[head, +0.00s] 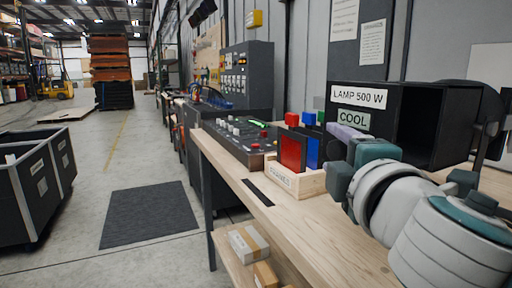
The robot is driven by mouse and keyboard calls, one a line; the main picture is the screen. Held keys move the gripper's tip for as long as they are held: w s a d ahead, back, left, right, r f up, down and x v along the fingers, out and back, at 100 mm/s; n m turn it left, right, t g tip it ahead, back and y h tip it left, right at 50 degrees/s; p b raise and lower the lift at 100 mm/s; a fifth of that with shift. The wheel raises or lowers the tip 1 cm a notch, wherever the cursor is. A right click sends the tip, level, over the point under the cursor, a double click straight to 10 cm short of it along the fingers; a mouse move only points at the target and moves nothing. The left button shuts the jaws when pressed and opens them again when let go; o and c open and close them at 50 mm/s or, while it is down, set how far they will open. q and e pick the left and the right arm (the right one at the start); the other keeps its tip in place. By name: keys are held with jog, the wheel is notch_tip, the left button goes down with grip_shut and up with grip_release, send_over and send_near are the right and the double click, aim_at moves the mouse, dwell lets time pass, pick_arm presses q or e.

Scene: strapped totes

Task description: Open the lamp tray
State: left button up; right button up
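My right arm comes in from the lower right, in front of the housing. My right gripper (340,150) is at the arm's far end, near the housing's lower left corner, and appears apart from it. Its fingers are mostly hidden by my own wrist, so their opening is unclear. My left gripper is out of view.
A wooden holder (287,184) with red and blue panels sits on the bench (233,168), left of my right gripper. A control panel (238,141) with knobs lies behind it. Boxes (247,243) rest on the lower shelf. Floor around a dark mat (148,214) is clear; grey bins stand left.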

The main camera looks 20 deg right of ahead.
jog(key=v, duration=1)
jog(key=shift+r+b, duration=0.1)
jog(key=shift+b, duration=0.3)
